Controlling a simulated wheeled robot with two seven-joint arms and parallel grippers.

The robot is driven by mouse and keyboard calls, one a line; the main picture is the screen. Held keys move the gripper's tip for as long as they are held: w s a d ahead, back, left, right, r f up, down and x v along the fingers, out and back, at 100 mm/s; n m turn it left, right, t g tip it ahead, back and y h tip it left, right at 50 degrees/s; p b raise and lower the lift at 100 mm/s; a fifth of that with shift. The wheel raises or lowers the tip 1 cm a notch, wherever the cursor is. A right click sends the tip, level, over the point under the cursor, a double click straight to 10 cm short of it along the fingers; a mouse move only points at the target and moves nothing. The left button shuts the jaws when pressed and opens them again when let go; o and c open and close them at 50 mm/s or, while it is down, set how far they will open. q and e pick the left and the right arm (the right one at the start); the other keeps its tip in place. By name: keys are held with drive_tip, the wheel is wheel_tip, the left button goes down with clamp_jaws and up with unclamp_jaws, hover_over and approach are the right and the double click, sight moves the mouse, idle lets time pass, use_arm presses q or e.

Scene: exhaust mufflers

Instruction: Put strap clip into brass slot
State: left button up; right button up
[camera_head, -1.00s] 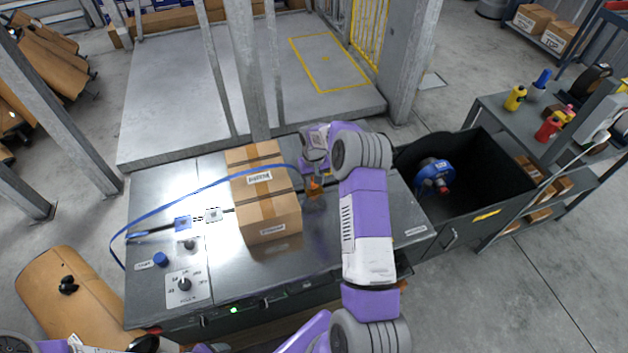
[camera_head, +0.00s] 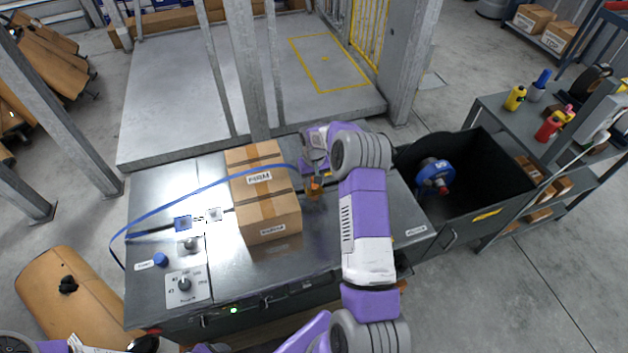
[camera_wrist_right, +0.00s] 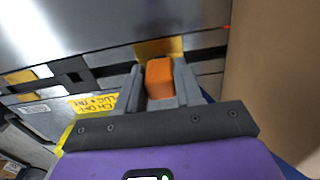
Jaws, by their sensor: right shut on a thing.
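The orange strap clip (camera_wrist_right: 160,77) is between the fingers of my right gripper (camera_wrist_right: 160,88), which is shut on it. In the head view the clip (camera_head: 315,190) is just right of the cardboard box, low over the metal table. The brass slot (camera_wrist_right: 160,48) shows in the wrist view as a brass plate in a dark groove, just beyond the clip's tip. I cannot tell whether the clip touches it. The blue strap (camera_head: 210,183) arches from the table's left side over the box toward my right gripper (camera_head: 314,180). My left gripper is not seen.
The taped cardboard box (camera_head: 266,218) stands mid-table, close to the left of my right gripper. The steel table (camera_head: 152,215) has knobs at its left. A black bin (camera_head: 500,180) with a blue reel (camera_head: 434,175) stands at the right. Grey posts rise behind the table.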

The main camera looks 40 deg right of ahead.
drive_tip(key=shift+f+b, duration=0.35)
drive_tip(key=shift+f, duration=0.15)
idle(0.3)
drive_tip(key=o, duration=1.1)
drive_tip(key=shift+c, duration=0.2)
drive_tip(key=shift+r, duration=0.15)
wheel_tip(320, 180, up, 7)
drive_tip(key=shift+r+p, duration=0.2)
drive_tip(key=shift+p, duration=0.7)
